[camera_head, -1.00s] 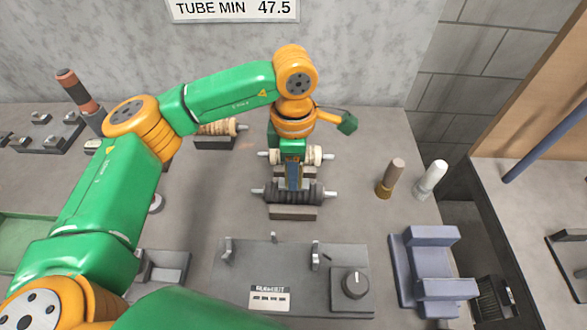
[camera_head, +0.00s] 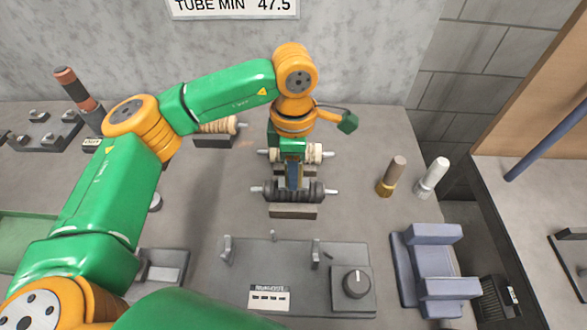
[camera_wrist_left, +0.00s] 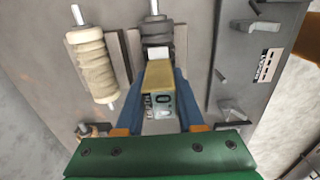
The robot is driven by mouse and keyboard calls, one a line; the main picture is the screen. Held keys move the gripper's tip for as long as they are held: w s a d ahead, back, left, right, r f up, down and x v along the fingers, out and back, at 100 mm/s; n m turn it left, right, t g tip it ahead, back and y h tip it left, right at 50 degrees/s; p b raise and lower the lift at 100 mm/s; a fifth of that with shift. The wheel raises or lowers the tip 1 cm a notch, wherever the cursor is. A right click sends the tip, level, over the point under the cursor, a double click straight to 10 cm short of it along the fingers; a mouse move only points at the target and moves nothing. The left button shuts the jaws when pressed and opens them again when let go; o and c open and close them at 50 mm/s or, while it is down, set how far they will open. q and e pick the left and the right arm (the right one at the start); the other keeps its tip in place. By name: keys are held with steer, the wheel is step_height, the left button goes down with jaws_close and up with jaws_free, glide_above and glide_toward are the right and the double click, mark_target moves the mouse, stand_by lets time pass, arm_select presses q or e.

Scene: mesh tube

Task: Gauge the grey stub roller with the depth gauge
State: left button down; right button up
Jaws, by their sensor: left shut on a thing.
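The grey stub roller (camera_head: 313,191) is dark and ribbed, with a pale shaft end on each side. It lies across a grey cradle in the middle of the bench, and shows at the top of the left wrist view (camera_wrist_left: 155,28). My left gripper (camera_head: 293,172) points down just behind it and is shut on the depth gauge (camera_wrist_left: 157,98), a small block with a yellowish top and a display face. The gauge's far end overlaps the near end of the roller in the wrist view; I cannot tell whether they touch. My right gripper is out of view.
A cream ribbed roller (camera_head: 315,154) lies just behind the grey one, and a tan roller (camera_head: 215,127) further left. A grey fixture plate with a knob (camera_head: 356,283) is in front. A brown-handled tool (camera_head: 392,176), a white one (camera_head: 432,178) and a blue-grey holder (camera_head: 432,262) stand right.

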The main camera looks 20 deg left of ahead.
arm_select(q)
steer(key=shift+f, duration=0.1)
stand_by(0.3)
steer(key=shift+r+p, duration=2.4)
steer(key=shift+r, duration=1.25)
steer(key=shift+f, duration=0.1)
